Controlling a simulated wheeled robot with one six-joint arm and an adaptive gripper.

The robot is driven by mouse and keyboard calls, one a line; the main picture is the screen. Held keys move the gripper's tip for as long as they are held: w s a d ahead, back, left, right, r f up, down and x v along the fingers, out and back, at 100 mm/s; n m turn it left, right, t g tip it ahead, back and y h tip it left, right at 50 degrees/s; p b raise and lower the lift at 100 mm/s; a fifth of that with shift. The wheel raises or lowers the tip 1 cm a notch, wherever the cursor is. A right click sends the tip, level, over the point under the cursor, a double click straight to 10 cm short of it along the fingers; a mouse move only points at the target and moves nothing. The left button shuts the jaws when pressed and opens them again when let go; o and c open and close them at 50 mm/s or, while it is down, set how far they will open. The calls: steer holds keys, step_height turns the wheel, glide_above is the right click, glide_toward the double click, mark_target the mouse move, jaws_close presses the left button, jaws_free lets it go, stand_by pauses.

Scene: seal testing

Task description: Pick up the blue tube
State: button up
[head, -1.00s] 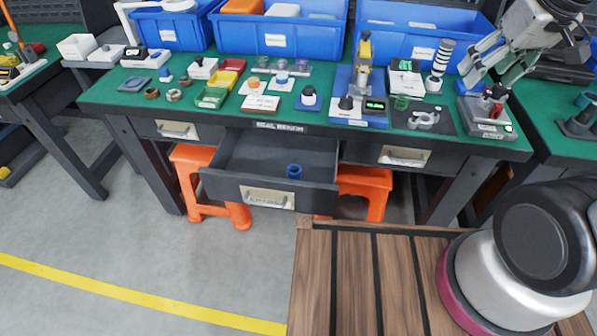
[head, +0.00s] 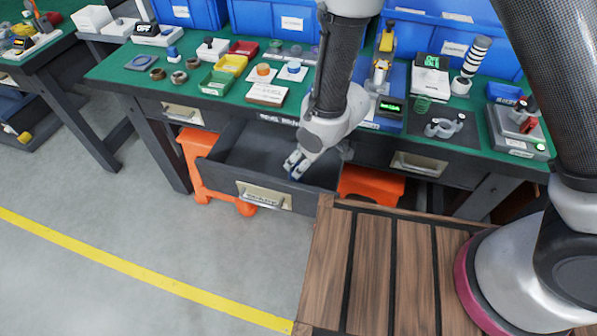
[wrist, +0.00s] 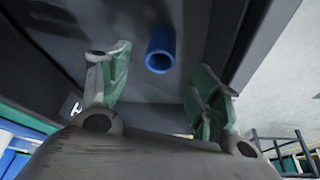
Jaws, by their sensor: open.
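The blue tube (wrist: 160,50) stands in the open drawer, with its hollow end showing in the wrist view. In the head view it is mostly hidden by my gripper (head: 297,164); a small bit of blue shows by the fingers. My gripper also shows in the wrist view (wrist: 158,95). Its two fingers are spread apart, with the tube between and beyond them. I see no finger touching the tube.
The dark drawer (head: 225,172) is pulled out under the green bench (head: 120,72), its walls close around my gripper. Orange stools (head: 372,184) stand below. A wooden slatted top (head: 372,260) is nearby. Several small parts and blue bins (head: 275,17) are on the bench.

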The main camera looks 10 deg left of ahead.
steer(key=x, duration=0.6)
steer(key=shift+w+a+f, duration=0.1)
steer(key=shift+a+f, duration=0.15)
steer(key=shift+f, duration=0.05)
steer(key=c, duration=1.1)
